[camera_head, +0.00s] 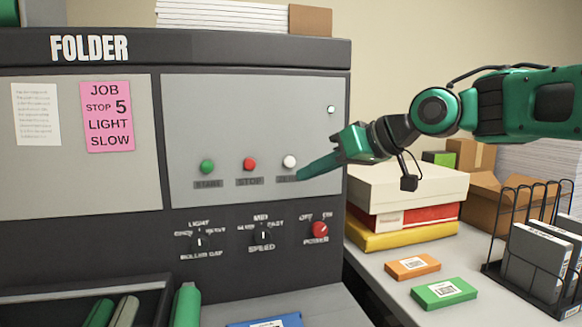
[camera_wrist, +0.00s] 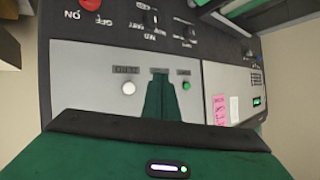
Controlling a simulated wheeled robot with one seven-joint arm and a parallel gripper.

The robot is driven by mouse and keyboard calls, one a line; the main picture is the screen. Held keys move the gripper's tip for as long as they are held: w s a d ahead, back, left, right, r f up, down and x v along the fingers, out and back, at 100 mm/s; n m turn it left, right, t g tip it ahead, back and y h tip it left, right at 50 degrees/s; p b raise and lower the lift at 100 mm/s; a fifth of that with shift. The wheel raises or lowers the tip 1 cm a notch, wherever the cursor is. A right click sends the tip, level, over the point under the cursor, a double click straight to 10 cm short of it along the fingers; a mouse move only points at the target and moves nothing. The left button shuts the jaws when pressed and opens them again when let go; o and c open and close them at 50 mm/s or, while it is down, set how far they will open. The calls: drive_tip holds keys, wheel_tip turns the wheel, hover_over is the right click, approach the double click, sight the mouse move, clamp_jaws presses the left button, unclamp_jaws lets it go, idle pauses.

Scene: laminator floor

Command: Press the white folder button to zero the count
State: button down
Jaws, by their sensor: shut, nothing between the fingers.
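The white button (camera_head: 289,161) is at the right end of a row of three on the grey panel of the folder (camera_head: 250,110), above a dark label. A red button (camera_head: 249,163) and a green button (camera_head: 207,166) are to its left. My gripper (camera_head: 302,176) is shut and empty, its green fingertips just right of and below the white button. In the wrist view, which is turned over, the white button (camera_wrist: 129,88) shows left of my fingers (camera_wrist: 160,85) and the green button (camera_wrist: 186,86) right of them; the red one is hidden. I cannot tell the gap to the panel.
Below the buttons are two dark knobs (camera_head: 263,235) and a red power knob (camera_head: 320,230). A small light (camera_head: 331,109) is higher on the panel. Stacked boxes (camera_head: 408,190) stand right of the folder, under my arm. A wire rack (camera_head: 530,250) is farther right.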

approach(290, 162)
drive_tip(key=w+a+f, duration=0.1)
drive_tip(key=a+f, duration=0.3)
drive_tip(key=shift+a, duration=0.4)
drive_tip(key=shift+w, duration=0.15)
idle(1.9)
drive_tip(key=shift+w+a, duration=0.15)
drive_tip(key=shift+w, duration=0.05)
drive_tip(key=shift+w+a, duration=0.1)
drive_tip(key=shift+w, duration=0.35)
idle(0.8)
drive_tip(key=shift+s, duration=0.1)
drive_tip(key=shift+s+d, duration=0.25)
drive_tip(key=shift+s, duration=0.5)
